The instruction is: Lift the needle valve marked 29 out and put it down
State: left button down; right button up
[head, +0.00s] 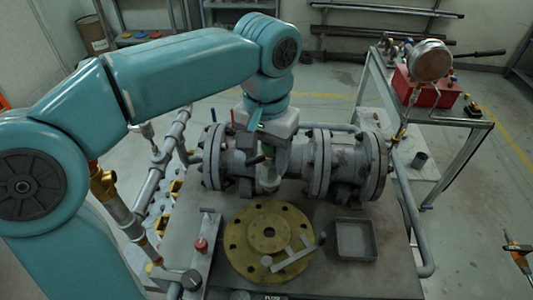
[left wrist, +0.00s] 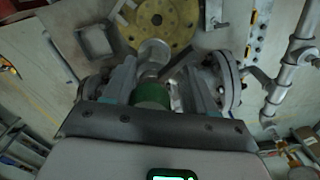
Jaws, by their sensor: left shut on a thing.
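My left gripper (head: 268,160) points down over the pipe with flanges, behind the yellow flange. It is shut on the needle valve (head: 270,184), a small part with a pale metal end. In the left wrist view the needle valve (left wrist: 152,94) shows a green band and a round silver end between the two fingers of my left gripper (left wrist: 157,70). The number 29 cannot be read. The gripper hides part of the valve and the pipe behind it. I cannot tell whether the valve touches the pipe. My right gripper is not in view.
The large flanged pipe (head: 345,165) crosses the bench. A cart (head: 450,140) stands at right.

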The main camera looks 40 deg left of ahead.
pick_arm(q)
jog(key=shift+r+p, duration=1.1)
jog(key=shift+r, duration=0.25)
